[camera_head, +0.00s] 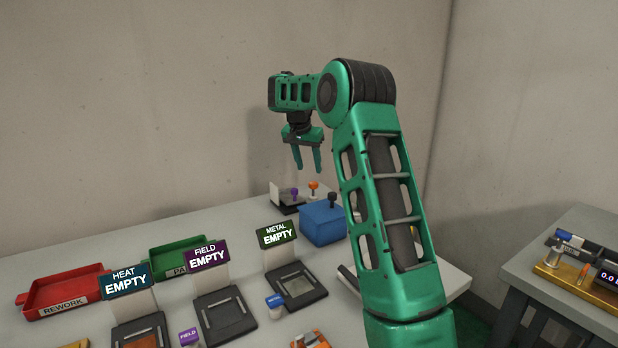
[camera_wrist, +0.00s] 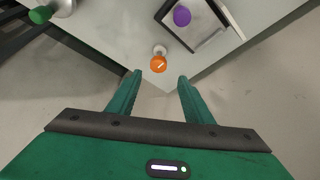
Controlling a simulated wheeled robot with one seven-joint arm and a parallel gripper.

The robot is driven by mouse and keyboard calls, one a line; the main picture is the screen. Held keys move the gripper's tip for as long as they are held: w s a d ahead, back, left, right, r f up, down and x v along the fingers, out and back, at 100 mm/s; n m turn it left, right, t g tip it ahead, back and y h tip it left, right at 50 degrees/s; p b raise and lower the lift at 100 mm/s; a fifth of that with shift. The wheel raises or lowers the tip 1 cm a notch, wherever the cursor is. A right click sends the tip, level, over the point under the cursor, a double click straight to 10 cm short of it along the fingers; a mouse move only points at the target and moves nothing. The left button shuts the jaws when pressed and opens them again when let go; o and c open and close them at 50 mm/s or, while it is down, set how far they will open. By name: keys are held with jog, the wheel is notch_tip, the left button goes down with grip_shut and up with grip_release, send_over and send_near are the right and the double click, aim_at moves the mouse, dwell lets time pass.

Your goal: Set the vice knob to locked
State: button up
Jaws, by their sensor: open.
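My gripper (camera_head: 307,169) is open and empty, pointing down above the back of the table. In the wrist view its two fingers (camera_wrist: 159,76) are spread apart. An orange knob (camera_wrist: 159,63) with a white mark on top shows just beyond and between the fingertips, near the table edge. The same orange knob (camera_head: 313,186) is below my gripper in the head view. A purple knob (camera_wrist: 181,16) stands beside it on a dark-framed plate; it also shows in the head view (camera_head: 295,192). No label names the vice, so I cannot tell which knob is its own.
A blue box (camera_head: 322,226) with a dark knob stands right of the plate. A green knob (camera_wrist: 40,14) is at the wrist view's upper left. Red (camera_head: 64,291) and green (camera_head: 177,254) trays and several signed pads fill the table's left and front. Another table (camera_head: 565,282) stands right.

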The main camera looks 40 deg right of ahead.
jog(key=v, duration=0.3)
jog(key=shift+a+r, duration=0.1)
jog(key=shift+r, duration=0.1)
dwell(0.4)
